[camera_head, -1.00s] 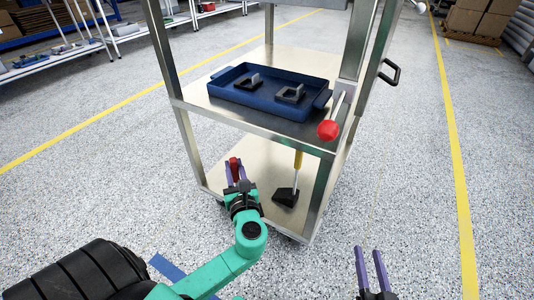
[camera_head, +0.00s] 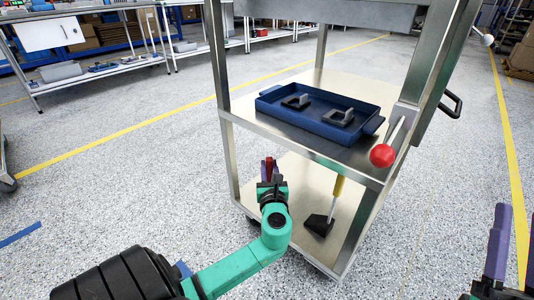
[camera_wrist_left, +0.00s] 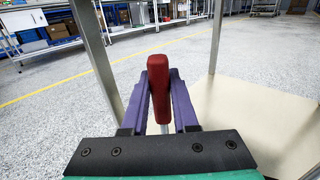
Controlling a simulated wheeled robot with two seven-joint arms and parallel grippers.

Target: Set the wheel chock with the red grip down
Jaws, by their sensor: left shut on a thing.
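The red grip (camera_head: 269,166) of the chock is between the fingers of my left gripper (camera_head: 270,180), which is shut on it at the left front of the cart's lower shelf. In the left wrist view the red grip (camera_wrist_left: 158,85) stands between the purple fingers, with a pale rod under it. The wedge of this chock is hidden behind the gripper. A black chock (camera_head: 319,223) with a yellow grip (camera_head: 339,187) stands on the lower shelf, to the right. My right gripper (camera_head: 512,240) is at the right edge, empty, its fingers apart.
The metal cart's lower shelf (camera_head: 305,180) has bare room around the yellow-grip chock. Above it, a blue tray (camera_head: 300,122) with dark parts sits on the middle shelf. A red-knobbed lever (camera_head: 383,155) sticks out at the cart's right. Posts flank the shelves.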

